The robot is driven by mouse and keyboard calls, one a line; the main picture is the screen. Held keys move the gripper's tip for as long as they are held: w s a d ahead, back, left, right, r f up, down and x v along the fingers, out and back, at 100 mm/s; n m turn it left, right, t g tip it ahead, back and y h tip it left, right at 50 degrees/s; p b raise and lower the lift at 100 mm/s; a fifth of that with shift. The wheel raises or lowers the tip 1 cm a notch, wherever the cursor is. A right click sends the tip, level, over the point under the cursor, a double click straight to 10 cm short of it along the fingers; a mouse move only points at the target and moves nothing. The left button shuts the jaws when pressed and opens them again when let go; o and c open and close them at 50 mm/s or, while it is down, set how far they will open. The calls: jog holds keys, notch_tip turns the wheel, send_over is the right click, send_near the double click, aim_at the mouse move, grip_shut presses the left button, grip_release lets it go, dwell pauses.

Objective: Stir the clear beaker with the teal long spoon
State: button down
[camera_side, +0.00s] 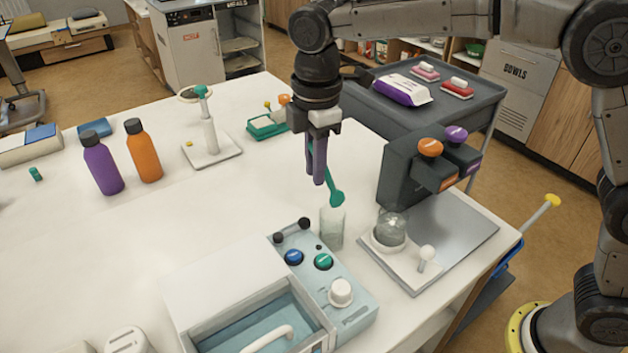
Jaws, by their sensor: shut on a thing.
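The clear beaker (332,232) stands upright on the white table, behind the blue control box. The teal long spoon (336,198) hangs tilted from my gripper, its bowl end low at the beaker's mouth. In this view the bowl overlaps the beaker's rim; I cannot tell whether it is inside or just above. My gripper (318,182) points down, shut on the spoon's handle, above and slightly left of the beaker. The upper part of the handle is mostly hidden by the fingers.
A dark dispenser (410,165) and a plate with a glass dome (390,229) stand right of the beaker. The blue control box (335,290) with knobs is in front. Purple (103,168) and orange (144,153) bottles stand far left. The table's left middle is clear.

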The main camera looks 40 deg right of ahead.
jog(key=s+d+r, duration=0.5)
jog(key=s+d, duration=0.2)
jog(key=d, duration=0.1)
notch_tip(320, 180, down, 12)
jog(key=shift+h, duration=0.3)
dwell(1.3)
jog(key=shift+d, duration=0.2)
